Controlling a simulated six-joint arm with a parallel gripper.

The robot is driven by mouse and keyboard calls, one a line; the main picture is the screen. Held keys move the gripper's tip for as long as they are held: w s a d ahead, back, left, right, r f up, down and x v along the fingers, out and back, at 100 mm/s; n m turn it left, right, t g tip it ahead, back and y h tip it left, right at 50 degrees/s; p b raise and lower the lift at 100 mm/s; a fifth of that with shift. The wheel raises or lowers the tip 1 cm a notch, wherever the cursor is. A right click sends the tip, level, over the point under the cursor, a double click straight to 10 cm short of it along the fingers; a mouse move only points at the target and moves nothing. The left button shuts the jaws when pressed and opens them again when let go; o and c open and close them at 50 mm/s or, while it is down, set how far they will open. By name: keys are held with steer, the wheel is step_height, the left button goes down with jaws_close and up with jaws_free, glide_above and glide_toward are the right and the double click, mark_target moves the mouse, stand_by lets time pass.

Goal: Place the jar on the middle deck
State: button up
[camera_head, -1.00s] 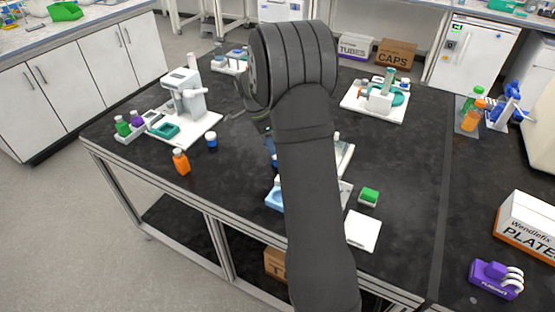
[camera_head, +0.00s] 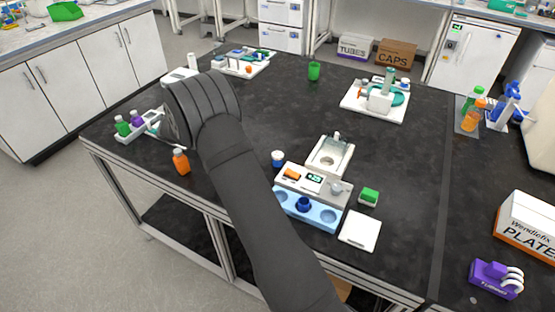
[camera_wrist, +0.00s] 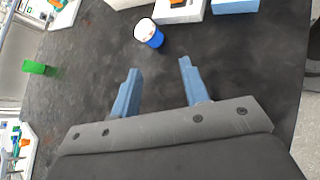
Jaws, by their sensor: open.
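A small blue and white jar (camera_head: 278,158) stands on the black bench, just left of the front station. It also shows in the wrist view (camera_wrist: 148,33), beyond my fingertips and apart from them. My gripper (camera_wrist: 158,78) is open, with nothing between its blue fingers; in the head view my arm hides it. Another dark blue jar (camera_head: 303,204) sits in the middle of the light blue rack (camera_head: 326,222) at the front station. White decks stand at the back left (camera_head: 262,66), the back right (camera_head: 398,117) and the front centre (camera_head: 322,165). Which is the middle deck I cannot tell.
An orange bottle (camera_head: 181,161) stands near the left front edge. A green cup (camera_head: 314,71) stands at the back and a green-topped box (camera_head: 369,197) right of the front station. A white pad (camera_head: 360,230) lies near the front edge. The bench centre is mostly clear.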

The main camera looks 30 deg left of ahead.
mark_target(273, 155)
steer(key=w+d+f+n, duration=0.2)
steer(key=w+d, duration=0.1)
steer(key=w+d+f+n+t, duration=0.1)
steer(key=w+d+f+n, duration=0.1)
steer(key=w+d, duration=0.1)
steer(key=w+d+f+n+t, duration=0.1)
steer(key=w+d+f+n, duration=0.1)
steer(key=d, duration=0.1)
steer(key=shift+w+f+h, duration=0.2)
steer(key=shift+w+h, duration=0.2)
steer(key=c, duration=0.7)
steer(key=shift+r, duration=0.15)
steer(key=shift+r, duration=0.25)
steer(key=r, duration=0.4)
steer(key=shift+d, duration=0.2)
steer(key=d+r, duration=0.2)
steer(key=d, duration=0.1)
steer(key=d+r, duration=0.2)
steer(key=d, duration=0.2)
steer(key=w+d+r, duration=0.1)
steer(key=d+r, duration=0.1)
steer(key=d, duration=0.2)
steer(key=shift+d+r, duration=0.1)
steer(key=shift+r, duration=0.05)
